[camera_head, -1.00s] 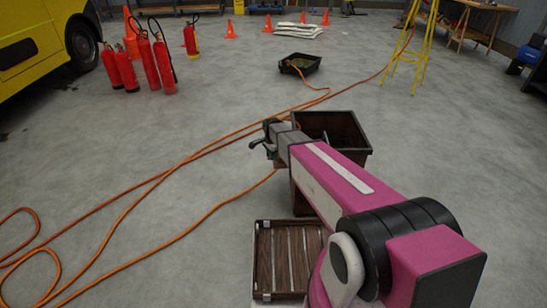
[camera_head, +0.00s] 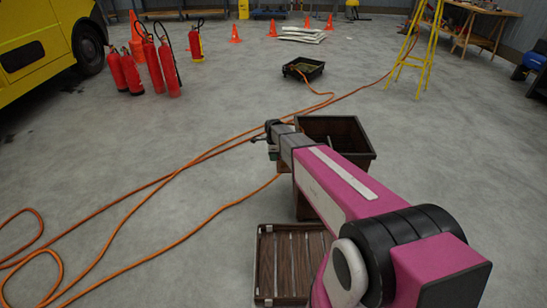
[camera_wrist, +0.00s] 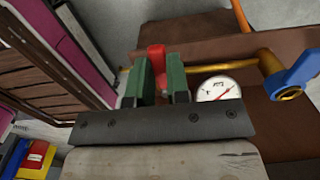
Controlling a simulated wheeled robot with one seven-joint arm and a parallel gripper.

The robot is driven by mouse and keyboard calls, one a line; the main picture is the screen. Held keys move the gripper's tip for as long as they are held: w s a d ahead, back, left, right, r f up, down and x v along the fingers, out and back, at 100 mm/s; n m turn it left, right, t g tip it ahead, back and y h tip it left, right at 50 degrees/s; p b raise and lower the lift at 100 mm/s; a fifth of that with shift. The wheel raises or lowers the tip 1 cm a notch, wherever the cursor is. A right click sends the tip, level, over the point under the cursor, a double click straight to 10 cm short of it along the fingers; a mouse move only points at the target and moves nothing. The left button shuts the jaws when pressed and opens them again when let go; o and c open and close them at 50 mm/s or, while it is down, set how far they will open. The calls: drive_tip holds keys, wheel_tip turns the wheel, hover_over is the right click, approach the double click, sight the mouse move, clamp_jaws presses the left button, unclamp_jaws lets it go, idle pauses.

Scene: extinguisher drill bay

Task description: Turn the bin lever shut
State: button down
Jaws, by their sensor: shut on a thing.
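The brown bin (camera_head: 360,151) stands on the floor in front of me, partly hidden behind my arm. My gripper (camera_head: 266,136) is at the bin's left side in the head view. In the wrist view, my gripper (camera_wrist: 158,66) has its two green fingers on either side of a red lever handle (camera_wrist: 156,50) and is shut on it. A brass pipe (camera_wrist: 225,70) runs behind the fingers. A blue valve handle (camera_wrist: 296,73) sits at its right end, apart from the fingers. The lever's lower part is hidden by the gripper.
A round gauge (camera_wrist: 215,90) is just right of the fingers. A slatted wooden crate (camera_head: 265,268) lies in front of the bin. An orange hose (camera_head: 150,185) crosses the floor. Red extinguishers (camera_head: 168,68) stand at the back left. The floor at left is otherwise clear.

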idle(0.3)
drive_tip(key=c, duration=1.1)
unclamp_jaws()
drive_tip(key=shift+r, duration=0.15)
wheel_tip(320, 180, up, 11)
drive_tip(key=shift+f, duration=0.2)
